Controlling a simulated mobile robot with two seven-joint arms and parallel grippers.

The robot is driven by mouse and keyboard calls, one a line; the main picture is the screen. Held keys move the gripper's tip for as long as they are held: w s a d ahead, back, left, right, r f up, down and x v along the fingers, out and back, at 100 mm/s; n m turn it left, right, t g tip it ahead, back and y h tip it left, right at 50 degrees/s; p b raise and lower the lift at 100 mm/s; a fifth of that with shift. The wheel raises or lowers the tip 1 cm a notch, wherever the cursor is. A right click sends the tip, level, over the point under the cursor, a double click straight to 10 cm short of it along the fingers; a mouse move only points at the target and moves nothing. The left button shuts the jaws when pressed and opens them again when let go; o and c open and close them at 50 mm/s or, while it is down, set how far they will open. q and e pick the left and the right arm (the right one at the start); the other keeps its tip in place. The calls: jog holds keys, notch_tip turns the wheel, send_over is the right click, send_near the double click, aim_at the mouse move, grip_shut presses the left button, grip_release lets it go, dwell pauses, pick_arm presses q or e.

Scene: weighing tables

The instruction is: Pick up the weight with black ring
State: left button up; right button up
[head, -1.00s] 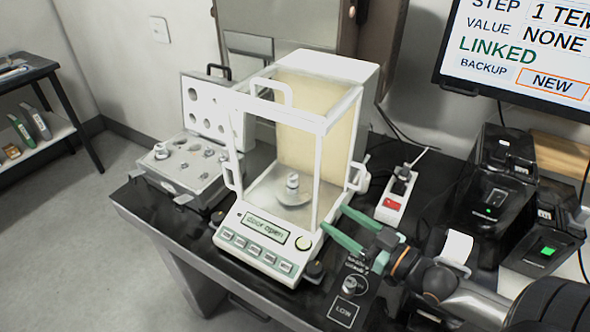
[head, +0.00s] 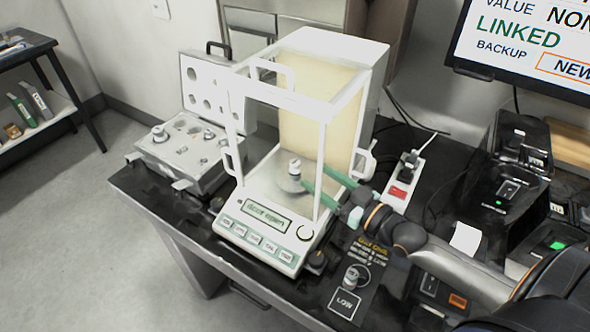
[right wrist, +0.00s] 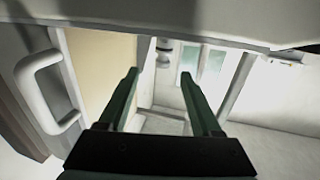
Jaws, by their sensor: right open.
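A small metal weight (head: 295,168) stands upright on the pan inside the glass chamber of the white balance (head: 262,222). In the right wrist view the weight (right wrist: 164,52) shows beyond and between the open fingers (right wrist: 160,76). My left gripper is out of view.
An open weight case (head: 185,180) with several weights stands left of the balance. The chamber's frame posts and door handles (head: 363,163) are close to my right gripper. A power strip (head: 401,187) and black devices (head: 515,170) stand to the right.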

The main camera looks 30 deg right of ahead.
jog(key=shift+a+r+x, duration=0.15)
jog(key=shift+r+x, duration=0.05)
jog(key=shift+x, duration=0.9)
jog(key=shift+a+r+x, duration=0.1)
jog(key=shift+r+x, duration=0.05)
jog(key=shift+x, duration=0.95)
jog(key=shift+w+a+f, duration=0.1)
jog(key=shift+w+a, duration=0.15)
jog(key=shift+w, duration=0.4)
jog(key=shift+c, duration=0.3)
grip_shut()
